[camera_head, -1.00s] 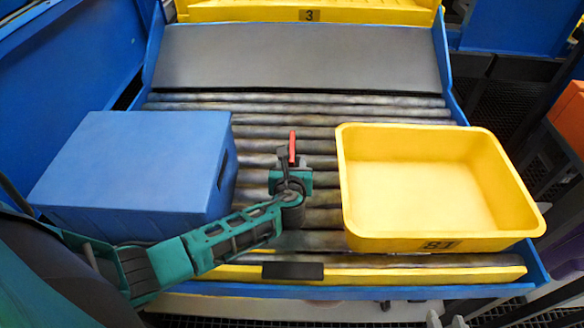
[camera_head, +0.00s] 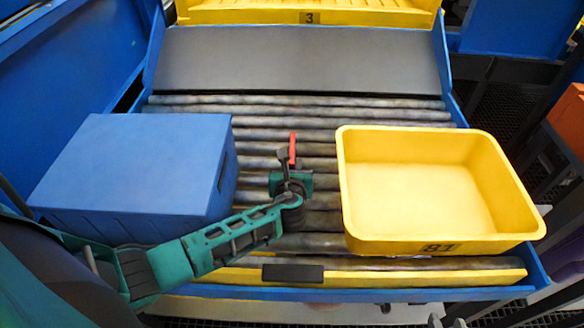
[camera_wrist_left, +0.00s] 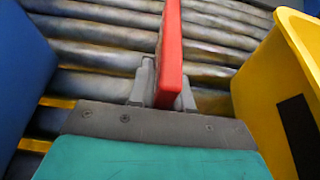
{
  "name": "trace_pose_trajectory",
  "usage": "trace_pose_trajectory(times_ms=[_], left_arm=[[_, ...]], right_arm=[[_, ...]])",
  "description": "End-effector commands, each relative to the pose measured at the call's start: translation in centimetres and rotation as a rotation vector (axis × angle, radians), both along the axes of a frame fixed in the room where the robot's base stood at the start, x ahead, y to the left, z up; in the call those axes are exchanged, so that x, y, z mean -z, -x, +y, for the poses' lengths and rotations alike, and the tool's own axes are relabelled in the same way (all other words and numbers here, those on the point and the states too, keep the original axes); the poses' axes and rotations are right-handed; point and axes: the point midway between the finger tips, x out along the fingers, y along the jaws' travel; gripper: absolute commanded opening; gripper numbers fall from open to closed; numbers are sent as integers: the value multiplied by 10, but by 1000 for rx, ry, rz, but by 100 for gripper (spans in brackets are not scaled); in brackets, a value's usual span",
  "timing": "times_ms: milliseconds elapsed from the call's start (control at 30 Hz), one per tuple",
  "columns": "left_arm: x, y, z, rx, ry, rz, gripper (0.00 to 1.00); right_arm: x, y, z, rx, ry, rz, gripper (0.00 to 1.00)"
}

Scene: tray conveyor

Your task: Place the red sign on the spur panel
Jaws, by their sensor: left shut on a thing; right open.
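The red sign (camera_head: 292,148) is a thin, upright red piece above the rollers, between the blue box and the yellow tray. My left gripper (camera_head: 289,168) is shut on it; the left wrist view also shows the red sign (camera_wrist_left: 170,50) standing between the two grey fingers (camera_wrist_left: 163,88). A wide grey sloped panel (camera_head: 300,60) lies beyond the rollers; I cannot tell whether it is the spur panel. My right gripper (camera_head: 446,321) shows only as pale tips at the bottom edge, open and apart from the sign.
A closed blue box (camera_head: 130,165) stands left on the rollers (camera_head: 300,122). An empty yellow tray (camera_head: 385,243) marked 81 stands right. A yellow front strip (camera_head: 400,276) carries a dark plate (camera_head: 293,273). The rollers behind the gripper are clear.

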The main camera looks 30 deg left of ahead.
Motion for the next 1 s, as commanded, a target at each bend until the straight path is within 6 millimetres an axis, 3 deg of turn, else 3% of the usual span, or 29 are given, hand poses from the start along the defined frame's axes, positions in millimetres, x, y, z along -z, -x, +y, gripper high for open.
trace_pose_trajectory(times_ms=[267, 700, 1000], left_arm=[[-41, -1, 0, 0, 1, -6, 0], [-147, -1, 0, 1, 0, -6, 0], [-188, -1, 1, -1, 0, -4, 0]], right_arm=[[-15, 1, -5, 6, 9, -10, 40], [-41, 7, -11, 17, 19, 4, 40], [-53, 7, -8, 16, 13, 3, 40]])
